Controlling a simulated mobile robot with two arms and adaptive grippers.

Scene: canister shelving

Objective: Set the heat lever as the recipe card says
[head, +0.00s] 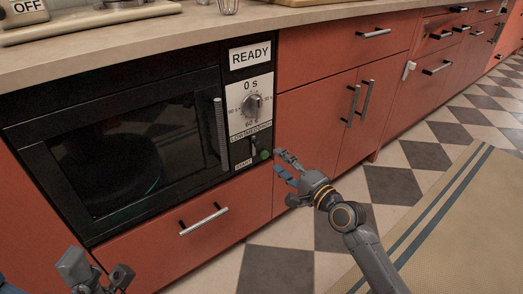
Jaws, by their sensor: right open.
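The black microwave (135,140) is built into the red cabinets on the left. Its control panel has a "READY" display, a round time dial (252,104) and a strip lettered LOW, MED, HIGH (251,131). A small dark lever (254,147) shows below that strip; its exact setting is too small to tell. A green start button (264,154) is beside the "START" label. My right gripper (283,166) is open and empty, just right of the panel's lower part, its blue-padded fingers toward it. My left gripper (98,275) is partly in view at bottom left. No recipe card is readable.
The microwave's vertical door handle (221,133) stands out left of the panel. A drawer handle (204,219) is below. The countertop (190,38) overhangs above, with an "OFF" sign (27,6). The checkered floor and a beige rug (450,230) are clear at right.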

